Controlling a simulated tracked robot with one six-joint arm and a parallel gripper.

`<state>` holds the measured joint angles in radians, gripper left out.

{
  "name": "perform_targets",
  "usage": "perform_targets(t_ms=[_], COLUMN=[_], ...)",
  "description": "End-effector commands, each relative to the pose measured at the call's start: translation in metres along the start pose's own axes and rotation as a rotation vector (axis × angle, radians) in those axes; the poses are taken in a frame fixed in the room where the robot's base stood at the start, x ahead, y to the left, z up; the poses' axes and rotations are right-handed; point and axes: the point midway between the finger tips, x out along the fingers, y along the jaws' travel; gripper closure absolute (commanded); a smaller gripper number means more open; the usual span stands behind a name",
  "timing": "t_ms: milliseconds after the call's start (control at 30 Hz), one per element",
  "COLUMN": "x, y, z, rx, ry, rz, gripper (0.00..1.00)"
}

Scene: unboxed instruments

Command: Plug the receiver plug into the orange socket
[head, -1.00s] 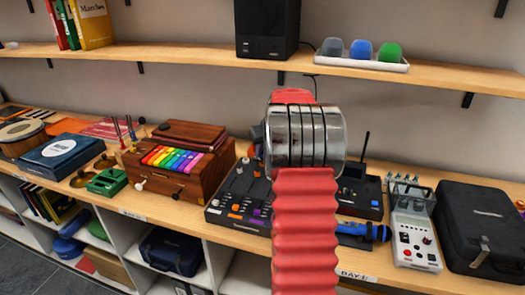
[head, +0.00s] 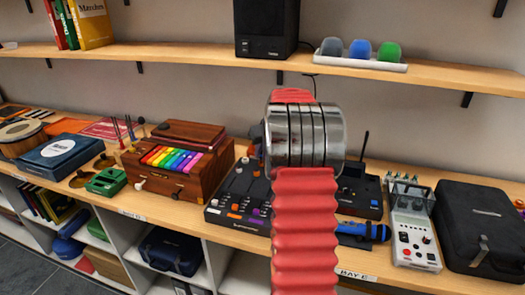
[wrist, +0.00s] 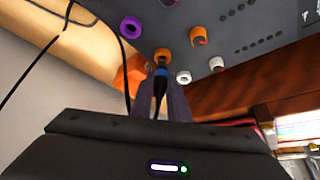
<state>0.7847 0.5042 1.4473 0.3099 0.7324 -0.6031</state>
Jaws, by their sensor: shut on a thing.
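In the wrist view my gripper (wrist: 160,95) is shut on the receiver plug (wrist: 160,73), a slim dark plug with a blue band. The plug points away from me, at the orange socket (wrist: 162,54) on a dark grey panel. Its tip overlaps the lower part of the orange ring; I cannot tell whether it is inside or just in front. In the head view my red arm and metal wrist hide the gripper and plug. The mixer (head: 226,215) with coloured parts shows left of my arm, and a black receiver (head: 371,204) with an antenna shows right of it.
Near the plug are a purple ring (wrist: 130,27), a second orange ring (wrist: 197,36) and white rings (wrist: 217,64). A black cable runs at the left of the wrist view. A wooden box with coloured bars (head: 176,182) stands left of the mixer. A shelf (head: 190,58) runs above.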

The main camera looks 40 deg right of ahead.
Motion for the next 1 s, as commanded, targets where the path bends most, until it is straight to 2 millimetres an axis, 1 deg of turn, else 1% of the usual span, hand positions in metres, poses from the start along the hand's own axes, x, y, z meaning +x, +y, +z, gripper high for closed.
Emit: perform_targets(t_ms=[333, 1000], x=[0.0004, 0.0078], y=[0.0001, 0.0003], z=[0.0002, 0.0044], rx=[0.000, 0.000], ry=[0.000, 0.000], rz=[0.000, 0.000], gripper=[1.00, 1.00])
